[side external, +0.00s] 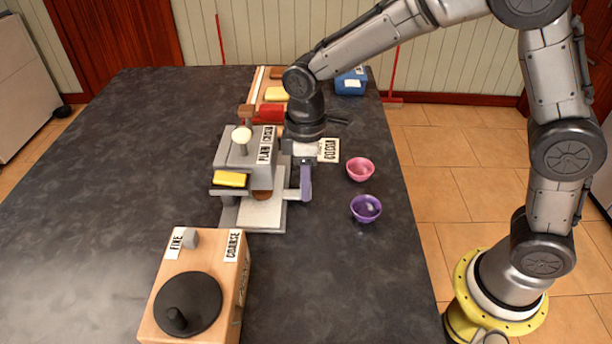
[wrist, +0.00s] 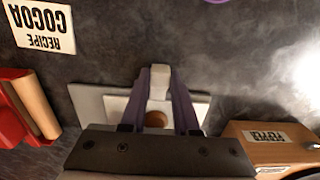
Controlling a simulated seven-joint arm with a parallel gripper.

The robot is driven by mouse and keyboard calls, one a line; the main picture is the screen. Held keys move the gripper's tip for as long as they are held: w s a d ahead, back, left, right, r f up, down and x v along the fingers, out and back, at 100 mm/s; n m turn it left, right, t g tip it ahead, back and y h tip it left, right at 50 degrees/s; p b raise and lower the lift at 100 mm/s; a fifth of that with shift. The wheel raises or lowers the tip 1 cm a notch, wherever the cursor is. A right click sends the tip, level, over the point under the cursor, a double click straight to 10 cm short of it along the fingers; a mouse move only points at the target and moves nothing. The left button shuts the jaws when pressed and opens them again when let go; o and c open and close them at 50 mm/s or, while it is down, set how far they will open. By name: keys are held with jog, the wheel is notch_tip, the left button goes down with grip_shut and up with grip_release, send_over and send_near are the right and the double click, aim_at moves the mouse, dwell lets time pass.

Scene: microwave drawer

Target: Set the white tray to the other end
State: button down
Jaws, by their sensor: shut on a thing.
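The white tray (side external: 262,213) sits low on the grey base (side external: 230,217) of a grey machine, beneath its upper block. My gripper (side external: 304,190), with purple fingers, is at the tray's right side. In the wrist view the fingers of my gripper (wrist: 158,98) flank the handle and are shut on it. A brown round piece (wrist: 156,119) shows between the fingers; the wrist body hides the rest.
The grey machine (side external: 238,160) carries a white knob, a yellow block (side external: 230,179) and PLAIN and COCOA labels. A pink bowl (side external: 360,169) and a purple bowl (side external: 366,209) stand to the right. A wooden FINE/COARSE box (side external: 243,272) is in front. The counter's left side is clear.

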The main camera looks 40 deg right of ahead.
jog(key=shift+s+a, duration=0.15)
jog(key=shift+a, duration=0.05)
jog(key=c, duration=0.9)
grip_release()
jog(key=shift+r, duration=0.1)
jog(key=shift+o, duration=1.3)
notch_tip(320, 180, up, 14)
